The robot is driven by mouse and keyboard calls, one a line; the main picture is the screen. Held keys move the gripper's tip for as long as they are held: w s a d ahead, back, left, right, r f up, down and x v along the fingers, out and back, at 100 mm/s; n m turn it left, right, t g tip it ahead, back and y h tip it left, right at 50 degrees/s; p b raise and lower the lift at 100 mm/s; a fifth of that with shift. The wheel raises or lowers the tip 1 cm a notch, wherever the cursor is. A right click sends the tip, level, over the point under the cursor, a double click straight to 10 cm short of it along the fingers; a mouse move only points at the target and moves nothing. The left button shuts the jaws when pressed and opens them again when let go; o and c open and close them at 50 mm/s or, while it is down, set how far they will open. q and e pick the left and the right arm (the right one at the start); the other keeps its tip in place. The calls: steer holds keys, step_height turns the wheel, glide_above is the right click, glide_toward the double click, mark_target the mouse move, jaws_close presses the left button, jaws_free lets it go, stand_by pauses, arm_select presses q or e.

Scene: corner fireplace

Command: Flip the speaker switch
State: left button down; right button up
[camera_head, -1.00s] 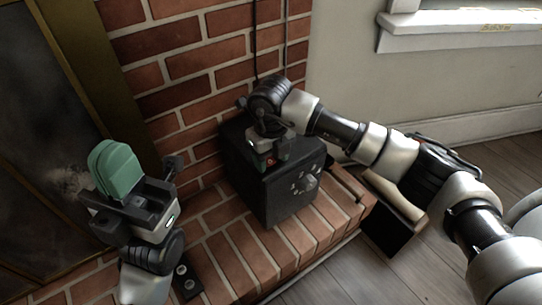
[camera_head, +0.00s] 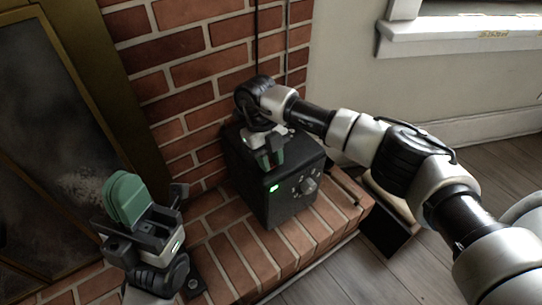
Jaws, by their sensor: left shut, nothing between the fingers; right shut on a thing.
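The speaker (camera_head: 258,202) is a dark box on the brick hearth, with knobs (camera_head: 309,185) on its front face. A small green light (camera_head: 273,188) glows on that face. My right gripper (camera_head: 270,159) reaches down from above to the speaker's upper front edge.
The brick wall (camera_head: 190,75) rises behind the speaker, with cables (camera_head: 287,50) running down it. A framed fireplace front (camera_head: 60,130) is at the left. The hearth (camera_head: 235,253) is bare in front of the speaker. A dark box-like thing (camera_head: 388,232) stands on the wooden floor at the right.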

stand_by(0.3)
steer(key=o, duration=0.9)
steer(key=shift+r, duration=0.1)
steer(key=p+v, duration=0.3)
steer(key=v, duration=0.7)
steer(key=shift+w+a+r, duration=0.1)
steer(key=shift+w+r, duration=0.05)
steer(key=shift+r, duration=0.15)
